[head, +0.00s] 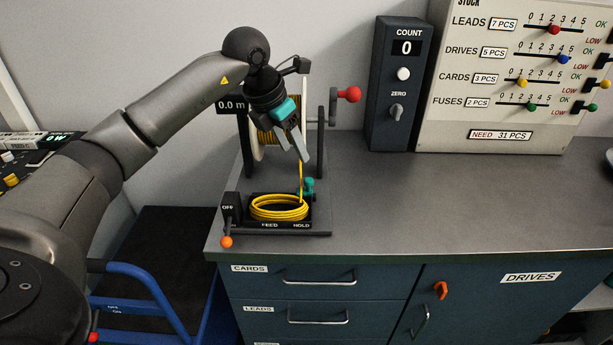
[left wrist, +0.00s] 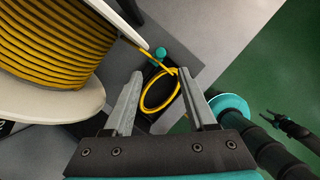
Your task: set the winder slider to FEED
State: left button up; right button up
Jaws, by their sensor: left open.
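The winder has a large spool (left wrist: 45,60) of yellow cable, a black base (head: 285,233) marked FEED and HOLD, and a coil of yellow cable (head: 278,208) in its tray. A teal knob (head: 308,185) stands behind the coil on the HOLD side; it also shows beyond my fingers in the left wrist view (left wrist: 160,53). I cannot tell its exact setting. My left gripper (head: 300,148) is open and empty, above the teal knob and in front of the spool.
A switch with an orange knob (head: 226,242) hangs at the base's left, by OFF. A red crank knob (head: 349,94) sticks out right of the spool. A COUNT box (head: 393,110) and stock panel (head: 510,143) stand behind. The counter (head: 430,200) right of the winder is clear.

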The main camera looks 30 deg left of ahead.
aim_at(308, 179)
pick_arm(q)
jog(key=b+x, duration=0.1)
jog(key=x, duration=0.9)
jog(key=shift+w+f, duration=0.15)
jog(key=shift+f, duration=0.1)
grip_shut()
jog(key=shift+r, duration=0.1)
dwell(0.8)
